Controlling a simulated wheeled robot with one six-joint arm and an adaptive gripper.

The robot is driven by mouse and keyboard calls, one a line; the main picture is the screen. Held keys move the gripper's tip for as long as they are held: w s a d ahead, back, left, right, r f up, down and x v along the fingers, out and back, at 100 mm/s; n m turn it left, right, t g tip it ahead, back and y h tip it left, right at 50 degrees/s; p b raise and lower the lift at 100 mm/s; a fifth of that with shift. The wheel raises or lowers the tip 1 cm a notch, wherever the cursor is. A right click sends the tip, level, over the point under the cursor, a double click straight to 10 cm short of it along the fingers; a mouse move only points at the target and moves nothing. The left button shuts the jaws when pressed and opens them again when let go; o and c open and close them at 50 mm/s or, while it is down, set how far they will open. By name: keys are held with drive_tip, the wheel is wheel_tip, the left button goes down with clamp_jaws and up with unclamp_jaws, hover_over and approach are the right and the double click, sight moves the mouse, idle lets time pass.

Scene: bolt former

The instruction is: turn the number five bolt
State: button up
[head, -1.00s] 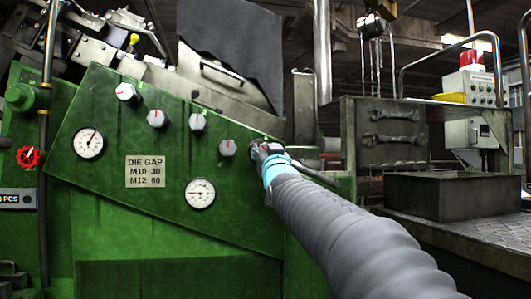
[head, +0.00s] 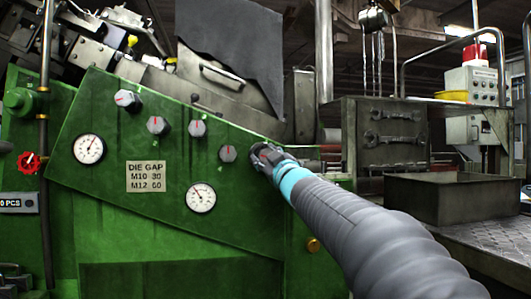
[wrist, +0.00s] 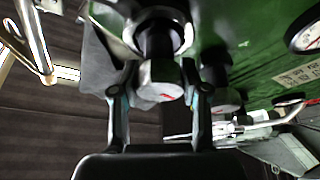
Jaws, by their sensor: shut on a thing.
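The green panel (head: 110,200) carries a stepped row of grey hex bolts with red marks. The first bolt (head: 128,100), second (head: 158,125), third (head: 197,128) and fourth (head: 228,153) stand free. My gripper (head: 264,154) is at the fifth position, at the right end of the row, and hides the bolt there in the head view. In the wrist view, my gripper (wrist: 160,92) is shut on the number five bolt (wrist: 156,86), its pale head between the two fingers with a red mark on its face. A neighbouring bolt (wrist: 226,100) shows just right of the fingers.
An upper gauge (head: 89,149), a lower gauge (head: 201,197) and a DIE GAP sign (head: 146,176) sit on the panel. A brass knob (head: 313,245) is below my arm. A metal bin (head: 455,198) stands at right. A red handwheel (head: 29,162) is at left.

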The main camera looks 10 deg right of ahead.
drive_tip(key=shift+n, duration=0.3)
drive_tip(key=o, duration=1.2)
drive_tip(key=shift+c, duration=0.2)
drive_tip(key=shift+s, duration=0.1)
drive_tip(key=v, duration=1.1)
drive_tip(key=shift+s+d, duration=0.15)
drive_tip(key=shift+s, duration=0.25)
